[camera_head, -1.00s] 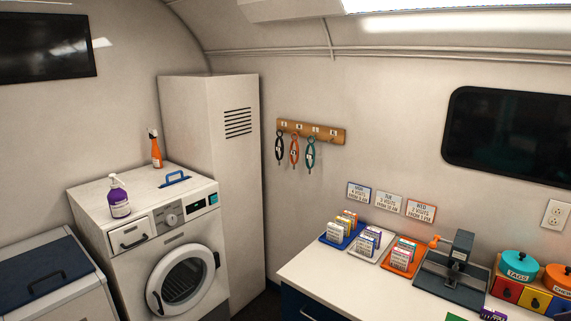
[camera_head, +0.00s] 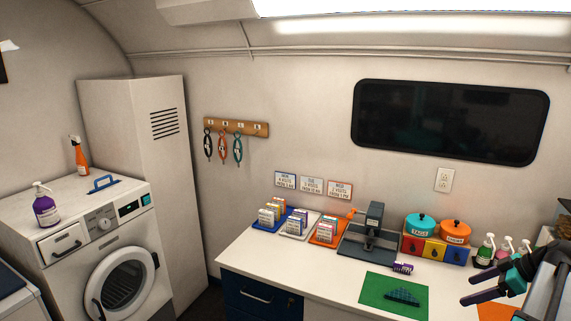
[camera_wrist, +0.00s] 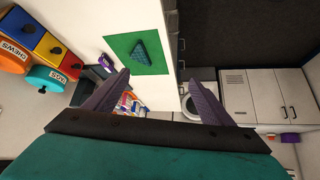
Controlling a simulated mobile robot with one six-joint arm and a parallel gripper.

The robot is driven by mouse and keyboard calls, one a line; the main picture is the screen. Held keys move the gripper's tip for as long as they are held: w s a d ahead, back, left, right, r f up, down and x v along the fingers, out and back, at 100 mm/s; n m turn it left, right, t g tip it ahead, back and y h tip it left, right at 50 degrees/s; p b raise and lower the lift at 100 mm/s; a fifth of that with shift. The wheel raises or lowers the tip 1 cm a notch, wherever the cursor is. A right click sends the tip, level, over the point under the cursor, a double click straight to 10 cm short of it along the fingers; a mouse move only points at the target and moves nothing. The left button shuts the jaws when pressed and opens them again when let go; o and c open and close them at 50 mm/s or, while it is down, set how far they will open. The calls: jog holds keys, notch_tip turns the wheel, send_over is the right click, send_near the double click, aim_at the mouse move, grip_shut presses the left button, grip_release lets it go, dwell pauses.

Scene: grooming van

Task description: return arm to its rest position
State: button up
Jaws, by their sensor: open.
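My gripper (camera_head: 468,289) is at the lower right of the head view, with dark purple fingers and a teal body. In the wrist view my gripper (camera_wrist: 159,79) has its two fingers spread wide apart. Nothing is between them. It is open and empty, apart from the counter (camera_head: 335,272) items. In the head view the fingers appear just right of a green mat (camera_head: 377,298) with a dark teal ridged piece (camera_head: 403,296) on it. The wrist view also shows the green mat (camera_wrist: 122,66). Most of my arm is cut off by the right edge of the head view.
Along the counter's back stand card trays (camera_head: 323,236), a grey press (camera_head: 371,233), colored drawers (camera_head: 434,249) with teal and orange pots, and pump bottles (camera_head: 485,250). A washer (camera_head: 105,245) stands left. The counter's front left is clear.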

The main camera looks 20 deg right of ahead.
jog(key=w+a+f+n+g+y+b, duration=0.1)
jog(key=w+a+f+n+y+b, duration=0.1)
jog(key=w+a+f, duration=0.55)
jog(key=w+a+f+n+g+y+b, duration=0.15)
jog(key=w+a+f, duration=0.25)
jog(key=a+f, duration=0.6)
jog(key=s+a+f+n+g+b, duration=0.1)
jog(key=a+f+g+b, duration=0.1)
jog(key=a+f, duration=0.75)
jog(key=a+f+g+b, duration=0.25)
jog(key=a+f, duration=0.35)
jog(key=a, duration=0.6)
jog(key=s+a+f+g+h+b, duration=0.25)
jog(key=s+a+f+g, duration=0.25)
jog(key=s+a+f, duration=1.05)
jog(key=s+f+m+h+b, duration=0.2)
jog(key=s+f+m+h, duration=0.3)
jog(key=s+f+m, duration=0.5)
notch_tip(320, 180, down, 2)
jog(key=shift+s+d+m, duration=0.35)
jog(key=shift+s, duration=0.6)
